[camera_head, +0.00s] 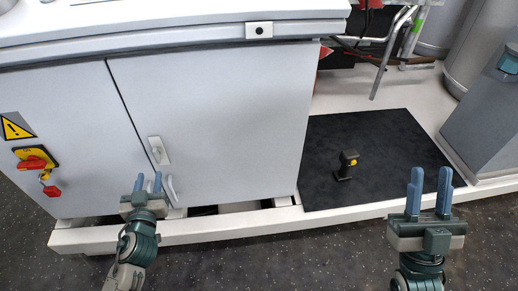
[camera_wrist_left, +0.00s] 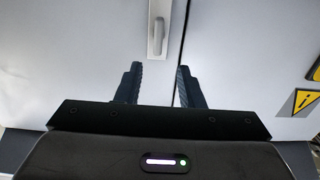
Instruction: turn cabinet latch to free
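The cabinet latch (camera_head: 158,150) is a small pale plate with a grip on the grey cabinet door (camera_head: 225,115), just right of the door seam. My left gripper (camera_head: 148,182) is open and empty, below the latch in the head view. In the left wrist view, the latch (camera_wrist_left: 157,35) shows at the top, beyond the gap between the open fingers (camera_wrist_left: 158,85), and no finger touches it. My right gripper (camera_head: 431,185) is open and empty, far to the right in front of the black mat.
A second pale handle-like piece (camera_head: 171,187) sits low on the door beside my left gripper. A red rotary switch (camera_head: 35,160) and yellow warning sign (camera_head: 15,127) are at left.

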